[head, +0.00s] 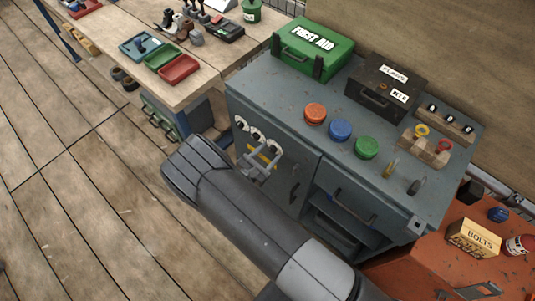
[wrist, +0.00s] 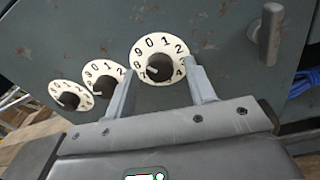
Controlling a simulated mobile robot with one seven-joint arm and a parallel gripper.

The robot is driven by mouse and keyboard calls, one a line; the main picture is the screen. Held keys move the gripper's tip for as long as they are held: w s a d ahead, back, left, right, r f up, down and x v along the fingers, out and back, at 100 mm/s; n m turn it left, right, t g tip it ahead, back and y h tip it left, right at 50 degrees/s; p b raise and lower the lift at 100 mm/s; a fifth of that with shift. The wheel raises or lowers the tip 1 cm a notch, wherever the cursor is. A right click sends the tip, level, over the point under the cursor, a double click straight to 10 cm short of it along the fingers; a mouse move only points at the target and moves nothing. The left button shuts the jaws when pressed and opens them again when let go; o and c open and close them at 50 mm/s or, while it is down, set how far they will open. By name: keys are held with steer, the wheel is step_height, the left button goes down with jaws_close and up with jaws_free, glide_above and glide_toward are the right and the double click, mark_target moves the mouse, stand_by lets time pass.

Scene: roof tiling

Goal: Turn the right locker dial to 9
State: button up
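Three white number dials with black knobs sit in a row on the grey locker door. The right dial (wrist: 158,47) is the largest in the wrist view, with 9, 0, 1 and 2 along its top. Its black knob (wrist: 161,69) has a pale mark on its left side; I cannot tell exactly which number it points to. The middle dial (wrist: 104,70) and left dial (wrist: 69,92) are to its left. My gripper (wrist: 159,66) is open, one finger either side of the right dial's knob, apart from it. In the head view my gripper (head: 258,165) is at the door, below the dials.
A door handle (wrist: 268,35) sticks out right of the dials. The grey cabinet top (head: 260,95) carries a green first aid box (head: 313,50), a black box (head: 382,88) and red, blue and green round lids. A wooden workbench (head: 200,90) stands to the left.

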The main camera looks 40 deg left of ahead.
steer(key=s, duration=1)
steer(key=shift+s+d+r, duration=0.15)
steer(key=shift+s+d, duration=0.05)
steer(key=shift+s, duration=0.2)
steer(key=w+d+r+m+g+h, duration=0.3)
steer(key=w+d+r+m+g, duration=0.2)
steer(key=d+r+m, duration=0.35)
steer(key=w+d+r+m+g+h, duration=0.3)
steer(key=w+d+r+m+g, duration=0.2)
steer(key=d+r+m, duration=0.35)
steer(key=w+d+r+m+g+h, duration=0.3)
steer(key=w+d+r+m+g, duration=0.25)
steer(key=d+r, duration=0.4)
steer(key=s+d+r+m+t+y, duration=0.1)
steer(key=s+d+r+m+y, duration=0.2)
steer(key=d+r+m, duration=0.3)
steer(key=s+d+r+m+t+y, duration=0.2)
steer(key=s+d+r+m+y, duration=0.2)
steer(key=d+r, duration=0.6)
steer(key=d+m+y, duration=0.1)
steer(key=d+m, duration=0.1)
steer(key=d, duration=0.4)
steer(key=shift+s+d+r, duration=0.15)
steer(key=shift+s+d, duration=0.1)
